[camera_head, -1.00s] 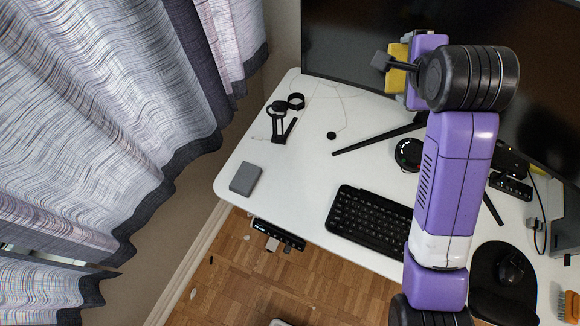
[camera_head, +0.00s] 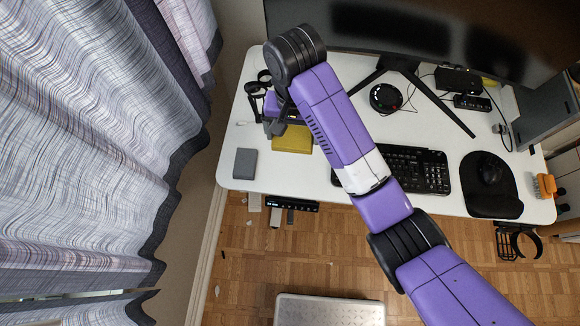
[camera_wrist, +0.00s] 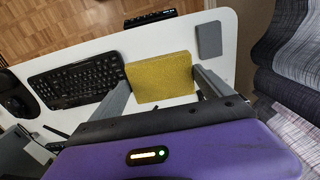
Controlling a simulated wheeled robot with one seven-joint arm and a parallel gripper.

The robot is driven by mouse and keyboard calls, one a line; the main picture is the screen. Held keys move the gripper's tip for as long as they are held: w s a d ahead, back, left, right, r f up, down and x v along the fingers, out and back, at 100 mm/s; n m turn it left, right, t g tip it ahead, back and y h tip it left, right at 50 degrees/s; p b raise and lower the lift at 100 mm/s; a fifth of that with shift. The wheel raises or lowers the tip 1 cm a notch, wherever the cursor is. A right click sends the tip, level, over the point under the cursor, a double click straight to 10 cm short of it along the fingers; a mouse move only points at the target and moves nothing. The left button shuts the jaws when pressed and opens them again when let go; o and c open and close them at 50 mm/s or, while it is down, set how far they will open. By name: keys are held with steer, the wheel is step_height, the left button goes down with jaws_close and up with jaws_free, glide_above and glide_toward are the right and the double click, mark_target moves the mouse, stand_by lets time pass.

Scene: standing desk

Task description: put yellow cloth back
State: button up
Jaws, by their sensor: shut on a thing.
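The yellow cloth (camera_head: 292,140) is a flat, squarish piece over the left part of the white desk, right of the grey box. My gripper (camera_head: 286,118) is shut on it. In the wrist view the cloth (camera_wrist: 160,76) sits between the two grey fingers (camera_wrist: 164,90), one at each side edge. I cannot tell whether its underside touches the desk. My purple arm hides part of the desk behind it.
A small grey box (camera_head: 245,163) lies near the desk's front left corner. A black keyboard (camera_head: 420,168) is to the right, with a mouse (camera_head: 491,170) on a dark pad (camera_head: 478,201). A large monitor (camera_head: 430,35) stands behind. Patterned curtains (camera_head: 90,140) hang at left.

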step_height(320, 180, down, 15)
steer(key=b, duration=0.4)
steer(key=shift+r, duration=0.15)
steer(key=shift+f, duration=2.4)
steer(key=o, duration=0.7)
steer(key=shift+f, duration=0.1)
steer(key=shift+o, duration=1.1)
step_height(320, 180, up, 12)
steer(key=b, duration=0.1)
